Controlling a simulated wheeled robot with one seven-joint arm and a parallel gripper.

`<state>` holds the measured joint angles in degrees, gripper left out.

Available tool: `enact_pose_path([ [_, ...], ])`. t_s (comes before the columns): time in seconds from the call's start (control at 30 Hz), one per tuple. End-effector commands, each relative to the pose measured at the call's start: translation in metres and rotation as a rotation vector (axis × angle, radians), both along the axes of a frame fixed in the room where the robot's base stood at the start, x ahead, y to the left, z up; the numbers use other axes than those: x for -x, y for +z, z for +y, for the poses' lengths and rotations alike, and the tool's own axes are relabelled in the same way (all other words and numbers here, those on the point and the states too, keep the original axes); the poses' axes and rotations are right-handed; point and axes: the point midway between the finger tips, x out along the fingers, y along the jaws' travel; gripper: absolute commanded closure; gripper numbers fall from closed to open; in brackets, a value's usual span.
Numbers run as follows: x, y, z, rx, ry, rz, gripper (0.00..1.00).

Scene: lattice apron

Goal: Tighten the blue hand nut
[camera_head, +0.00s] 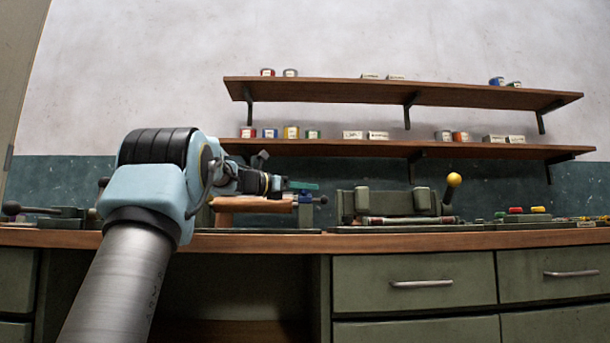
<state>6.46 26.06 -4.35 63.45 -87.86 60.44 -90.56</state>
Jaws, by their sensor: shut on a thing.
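My gripper (288,188) reaches in from the left, low over the bench, at the right end of a fixture with a light wooden roller (250,204). The blue hand nut (305,199) shows as a small blue patch at the fingertips, beside a dark rod end with a round knob (322,200). My gripper is shut on it, as far as this small view shows. The jaws and most of the nut are hard to make out, and the nut's thread and seat are hidden.
A green fixture (395,205) with a yellow-balled lever (453,181) stands to the right. A dark-handled fixture (50,213) is at the left. Several coloured pieces (520,211) lie at the far right. Two shelves with tins and boxes hang above.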

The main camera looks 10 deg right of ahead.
Motion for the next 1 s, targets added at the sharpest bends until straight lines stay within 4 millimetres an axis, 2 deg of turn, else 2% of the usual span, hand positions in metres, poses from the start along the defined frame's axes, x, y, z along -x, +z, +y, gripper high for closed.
enact_pose_path([
  [0.03,-0.0021,0.0074,0.0007,0.0,-0.031,0.005,1.0],
  [0.5,-0.0008,0.008,-0.0005,0.0,-0.298,0.005,1.0],
  [1.0,0.0005,0.0011,-0.0013,-0.001,-0.45,0.003,1.0],
])
